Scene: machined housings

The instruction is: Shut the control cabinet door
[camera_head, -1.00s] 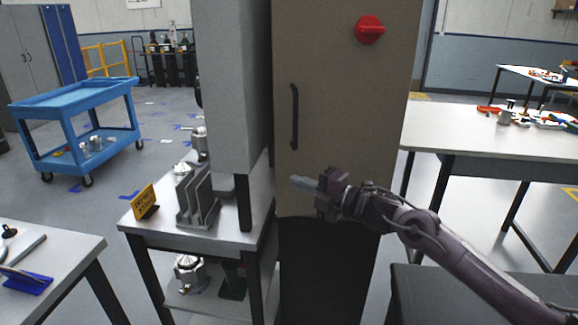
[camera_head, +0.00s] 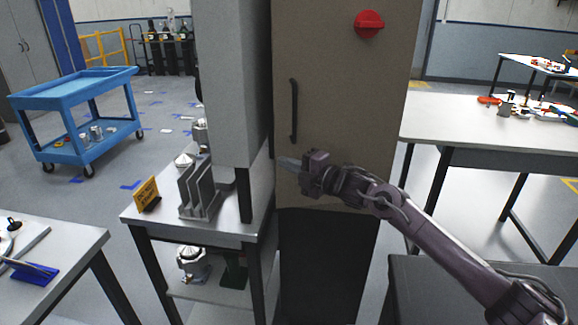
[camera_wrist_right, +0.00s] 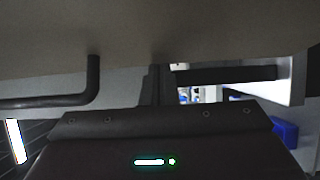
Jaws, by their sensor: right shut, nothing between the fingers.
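The control cabinet door (camera_head: 345,110) is a tall brown-beige panel in the middle of the head view. It has a black bar handle (camera_head: 294,110) near its left edge and a red knob (camera_head: 369,24) high up. I cannot tell from here how far it stands open. My right gripper (camera_head: 287,162) is shut and empty, in front of the door's lower part. Its tip points left, below the handle, at the door's left edge. In the right wrist view the door surface (camera_wrist_right: 130,35) fills the top, with the handle (camera_wrist_right: 93,80) at left. My left gripper is out of view.
A grey upright box (camera_head: 228,80) stands close to the door's left. Beside it, a small bench (camera_head: 150,215) holds metal parts and a yellow sign (camera_head: 146,193). A white table (camera_head: 490,125) stands at right, a blue cart (camera_head: 75,90) at far left.

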